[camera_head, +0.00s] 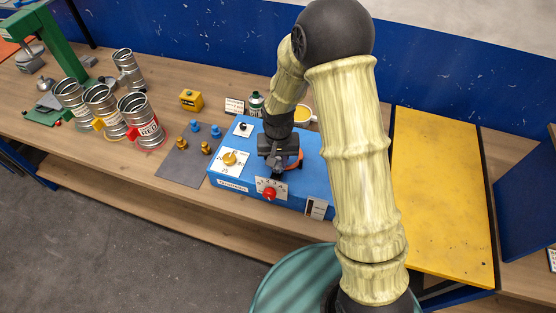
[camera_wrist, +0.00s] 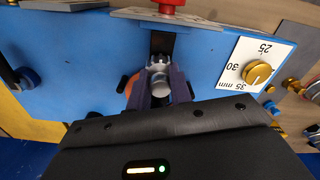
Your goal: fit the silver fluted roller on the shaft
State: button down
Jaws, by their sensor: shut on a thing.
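My gripper (camera_wrist: 158,92) is shut on the silver fluted roller (camera_wrist: 158,76), which shows between the two fingers in the wrist view, with toothed ridges at its far end. In the head view my gripper (camera_head: 279,168) is over the blue machine (camera_head: 314,178), behind its red knob (camera_head: 269,193). The roller is hidden by the gripper there. A dark slot or bar (camera_wrist: 162,42) lies just beyond the roller in the wrist view. I cannot make out the shaft, nor tell whether the roller touches it.
The machine carries a yellow dial (camera_head: 230,158) on a white scale. A grey mat (camera_head: 183,167) with blue and brass pieces lies left of it. Several silver duct pieces (camera_head: 104,105) stand further left. A bare yellow board (camera_head: 440,190) is at the right.

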jog(key=shift+f, duration=0.25)
dwell(0.8)
jog(key=c, duration=0.9)
grip_release()
jog(key=shift+o, duration=0.2)
jog(key=shift+r+p, duration=2.8)
jog(key=shift+r, duration=1.25)
jog(key=shift+d, duration=0.15)
